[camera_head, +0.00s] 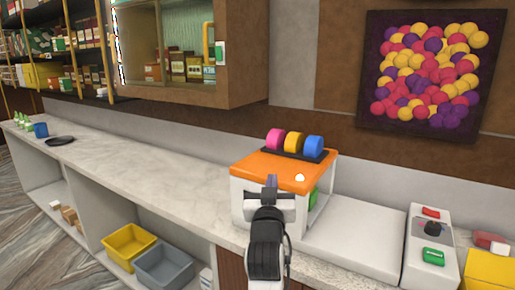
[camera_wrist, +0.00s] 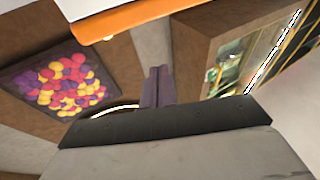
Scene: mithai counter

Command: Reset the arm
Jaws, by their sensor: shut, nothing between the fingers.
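My gripper (camera_head: 271,182) shows in the head view in front of the orange-topped white box (camera_head: 262,166) on the counter. It points up and away from me. In the wrist view its two fingers (camera_wrist: 158,75) are together, with nothing between them. The orange edge of the box (camera_wrist: 140,17) shows at the top of the wrist view, apart from the fingers. My arm hides part of the box's front.
Pink, yellow and blue discs (camera_head: 293,142) stand in a dark rack on the box. A control panel (camera_head: 428,247) with red and green buttons is at right. The counter (camera_head: 150,165) at left is mostly clear. A wooden cabinet (camera_head: 250,50) hangs above. Yellow (camera_head: 128,244) and grey bins sit below.

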